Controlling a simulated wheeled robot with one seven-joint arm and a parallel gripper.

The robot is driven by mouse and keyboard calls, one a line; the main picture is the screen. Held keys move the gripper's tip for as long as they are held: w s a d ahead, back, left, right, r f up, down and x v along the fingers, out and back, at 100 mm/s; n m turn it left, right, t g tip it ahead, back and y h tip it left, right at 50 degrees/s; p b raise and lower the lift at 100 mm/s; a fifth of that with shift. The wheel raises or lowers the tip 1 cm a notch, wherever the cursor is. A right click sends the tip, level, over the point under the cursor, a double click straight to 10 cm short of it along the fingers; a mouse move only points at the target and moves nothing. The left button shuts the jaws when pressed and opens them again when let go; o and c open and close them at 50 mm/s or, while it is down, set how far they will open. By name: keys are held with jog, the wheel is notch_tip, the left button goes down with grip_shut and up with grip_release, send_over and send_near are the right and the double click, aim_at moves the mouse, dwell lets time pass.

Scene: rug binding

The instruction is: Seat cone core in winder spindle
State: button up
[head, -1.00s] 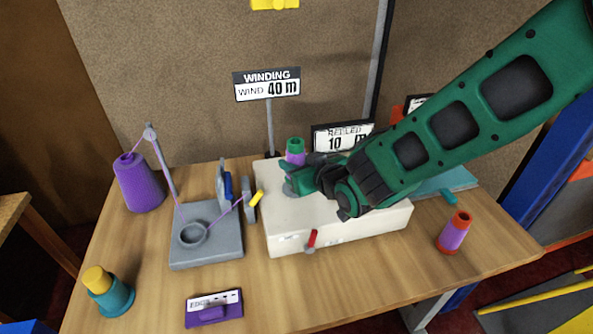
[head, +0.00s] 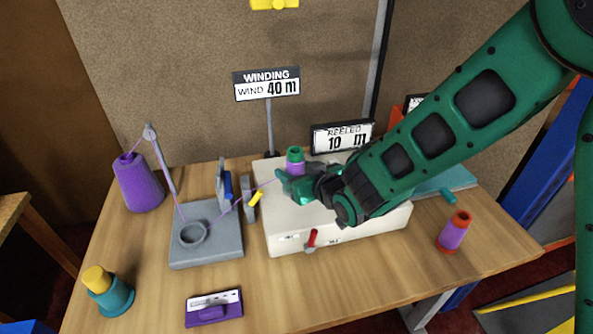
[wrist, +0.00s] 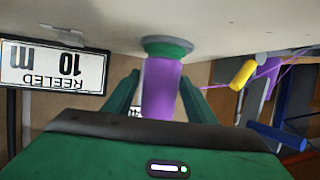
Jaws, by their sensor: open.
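The cone core (head: 295,160), purple with green ends, stands upright on the left part of the cream winder box (head: 385,222). In the wrist view, which is upside down, the cone core (wrist: 161,92) has its green end against the cream surface. My gripper (head: 294,184) is open around its lower part in the head view. In the wrist view the two green fingers of my gripper (wrist: 160,92) lie on either side of the purple body, with small gaps. The spindle is hidden by the cone and my fingers.
A purple yarn cone (head: 138,184) and a grey thread stand (head: 206,240) are at left. An orange-ended purple cone (head: 454,232) stands at right. The REELED sign (head: 341,137) is close behind my wrist.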

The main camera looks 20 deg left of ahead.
jog(key=v, duration=1.2)
jog(key=shift+w, duration=0.15)
jog(key=w+d+m+h, duration=0.1)
jog(key=w+d, duration=0.1)
jog(key=d, duration=0.4)
jog(key=w+d+m+h, duration=0.1)
jog(key=w+d+h, duration=0.1)
jog(key=d, duration=0.3)
jog(key=w+d+m+h, duration=0.1)
jog(key=w+d+h, duration=0.1)
jog(key=d, duration=0.4)
jog(key=shift+w+d+f+m, duration=0.3)
jog(key=shift+w+d+m, duration=0.05)
jog(key=shift+w+m, duration=0.1)
jog(key=s+d+m+g+h, duration=0.2)
jog(key=s+d+m+h, duration=0.1)
jog(key=d, duration=0.8)
jog(key=s+d+m+g+h, duration=0.2)
jog(key=s+d, duration=0.1)
jog(key=d, duration=0.9)
jog(key=s+d+r+m+g, duration=0.1)
jog(key=s+d, duration=0.4)
jog(key=s, duration=0.5)
jog(key=s+d+r+m+g, duration=0.1)
jog(key=s+d+m+g, duration=0.3)
jog(key=s, duration=0.7)
jog(key=shift+d+r+m+g+y, duration=0.3)
jog(key=shift+d+m, duration=0.55)
jog(key=shift+d, duration=0.25)
